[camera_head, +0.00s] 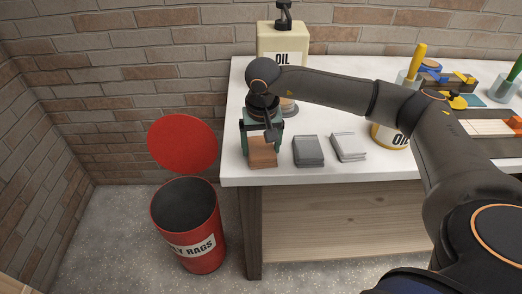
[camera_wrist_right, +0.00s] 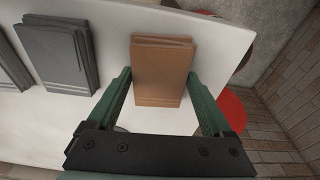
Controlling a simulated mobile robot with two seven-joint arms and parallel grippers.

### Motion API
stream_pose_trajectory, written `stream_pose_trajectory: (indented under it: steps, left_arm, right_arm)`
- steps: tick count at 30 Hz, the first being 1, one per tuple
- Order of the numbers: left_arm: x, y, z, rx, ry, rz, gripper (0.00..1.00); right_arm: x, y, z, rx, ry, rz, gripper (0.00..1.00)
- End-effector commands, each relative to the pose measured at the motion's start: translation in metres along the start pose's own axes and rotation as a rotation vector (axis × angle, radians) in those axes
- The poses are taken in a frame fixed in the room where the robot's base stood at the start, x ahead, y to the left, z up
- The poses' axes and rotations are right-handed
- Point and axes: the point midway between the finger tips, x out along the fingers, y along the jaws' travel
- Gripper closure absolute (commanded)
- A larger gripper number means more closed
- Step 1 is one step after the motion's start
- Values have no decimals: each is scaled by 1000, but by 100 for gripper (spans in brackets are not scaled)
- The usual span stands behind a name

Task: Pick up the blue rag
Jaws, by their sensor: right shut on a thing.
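A folded brown-orange rag (camera_head: 262,158) lies near the left front edge of the white tabletop. My right gripper (camera_head: 262,146) points down over it, shut on it with one finger at each side; in the right wrist view the rag (camera_wrist_right: 163,68) sits between the green fingers (camera_wrist_right: 161,82). A dark grey folded rag (camera_head: 309,151) and a light grey one (camera_head: 349,146) lie to its right. No rag looks clearly blue. My left gripper is not in view.
A red bin (camera_head: 190,235) with a rags label stands on the floor left of the table, its round red lid (camera_head: 182,143) raised. A cream oil can (camera_head: 282,42) and a yellow-white oil tin (camera_head: 385,137) stand on the table (camera_head: 235,172). Tools crowd the right end.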

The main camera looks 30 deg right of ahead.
Motion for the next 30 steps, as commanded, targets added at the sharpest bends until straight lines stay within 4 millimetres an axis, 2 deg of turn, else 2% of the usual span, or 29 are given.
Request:
stream_pose_trajectory:
  steps: [1,9,10,20,26,30]
  left_arm:
    - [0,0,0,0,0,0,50]
    - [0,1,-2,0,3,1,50]
    - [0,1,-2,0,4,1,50]
    - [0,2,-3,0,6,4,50]
    - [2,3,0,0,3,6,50]
    - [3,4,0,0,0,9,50]
  right_arm:
    - [0,0,0,0,0,0,38]
    - [0,0,0,0,1,-1,69]
    - [-1,0,0,0,1,-1,70]
    - [-5,0,-1,0,2,-1,70]
    - [-29,-1,-5,0,4,-4,70]
    - [-58,1,11,-5,7,-3,70]
